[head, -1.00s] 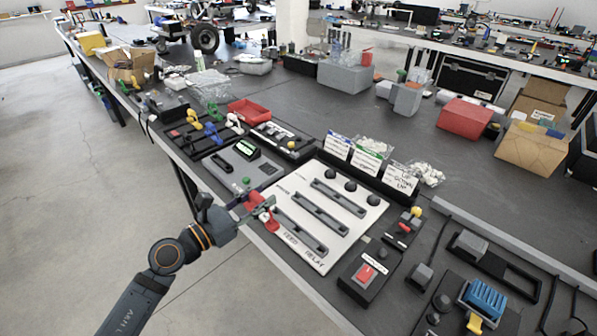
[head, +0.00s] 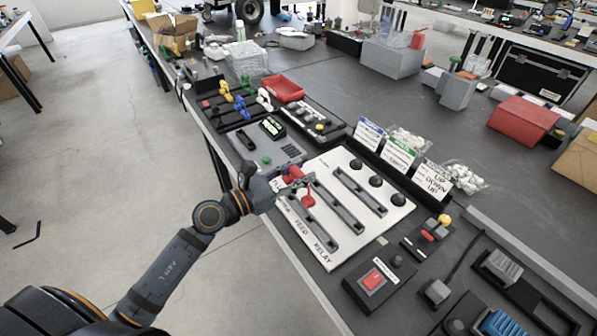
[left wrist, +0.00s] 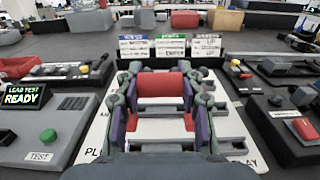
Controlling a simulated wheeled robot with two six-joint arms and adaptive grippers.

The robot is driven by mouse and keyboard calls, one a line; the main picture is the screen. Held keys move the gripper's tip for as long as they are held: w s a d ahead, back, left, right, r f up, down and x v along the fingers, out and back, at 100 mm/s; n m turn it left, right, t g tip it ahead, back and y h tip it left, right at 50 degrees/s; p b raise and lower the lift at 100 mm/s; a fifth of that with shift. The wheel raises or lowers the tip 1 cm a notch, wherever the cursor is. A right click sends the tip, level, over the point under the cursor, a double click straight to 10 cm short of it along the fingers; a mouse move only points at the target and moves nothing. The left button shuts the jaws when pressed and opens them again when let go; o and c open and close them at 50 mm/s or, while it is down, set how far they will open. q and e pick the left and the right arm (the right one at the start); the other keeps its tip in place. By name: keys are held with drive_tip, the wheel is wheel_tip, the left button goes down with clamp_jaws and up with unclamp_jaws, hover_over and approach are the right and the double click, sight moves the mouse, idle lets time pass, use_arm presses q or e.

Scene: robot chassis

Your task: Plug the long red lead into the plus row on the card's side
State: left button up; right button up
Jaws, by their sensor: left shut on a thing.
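The white panel (head: 325,252) lies on the bench with three dark slotted rows and black knobs. It has printed lettering, of which FEED and RELAY are readable. My left gripper (head: 300,186) is over the panel's left end, by the ends of the rows. It is shut on the red lead (head: 293,174), whose red body spans the fingers in the left wrist view (left wrist: 160,84). Another red part (left wrist: 160,122) shows lower between the fingers. Whether the lead touches a row is hidden. Three lettered cards (head: 398,155) stand behind the panel. My right gripper is not in view.
Left of the panel is a tester (head: 266,146) whose screen reads LEAD TEST READY in the left wrist view (left wrist: 24,95). A box with a red switch (head: 373,279) is at the near right. A red tray (head: 283,90) and bagged white parts (head: 465,178) lie behind.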

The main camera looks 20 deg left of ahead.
use_arm(q)
wheel_tip(320, 180, down, 4)
drive_tip(key=b, duration=0.3)
drive_tip(key=shift+f, duration=0.25)
idle(1.2)
drive_tip(key=shift+f+b, duration=1.35)
drive_tip(key=shift+f, duration=0.05)
drive_tip(key=o, duration=1.2)
drive_tip(key=shift+o, duration=0.2)
drive_tip(key=shift+r, duration=0.15)
